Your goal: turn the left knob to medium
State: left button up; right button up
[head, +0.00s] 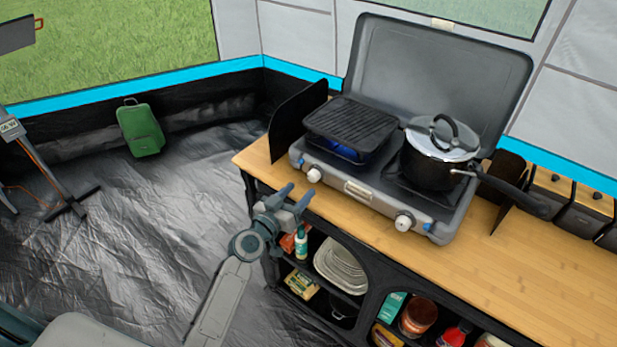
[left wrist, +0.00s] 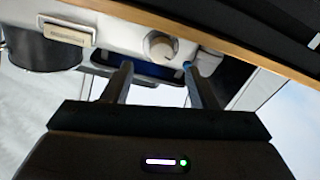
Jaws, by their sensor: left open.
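The left knob (head: 314,175) is a round white dial on the front panel of the grey camping stove (head: 375,205), below the black griddle plate (head: 350,126). My left gripper (head: 296,193) is open and empty just in front of the stove, near and a little lower left of this knob in the head view. In the left wrist view the knob (left wrist: 158,45) lies beyond and between the two spread fingers (left wrist: 157,70), apart from them. Its exact setting cannot be read. Blue flame (head: 345,151) shows under the griddle. My right gripper is not in view.
A lidded black pot (head: 435,160) sits on the right burner, its handle reaching right. The right knob (head: 404,221) is on the same panel. Shelves below hold trays (head: 340,267) and jars.

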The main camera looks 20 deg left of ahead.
aim_at(311, 179)
pick_arm(q)
jog(key=p+x, duration=0.1)
jog(key=x, duration=0.4)
jog(key=shift+w, duration=0.2)
jog(key=shift+w+d, duration=0.1)
jog(key=shift+w, duration=0.15)
jog(key=shift+f, duration=0.1)
jog(key=c, duration=0.8)
jog(key=shift+c, duration=0.9)
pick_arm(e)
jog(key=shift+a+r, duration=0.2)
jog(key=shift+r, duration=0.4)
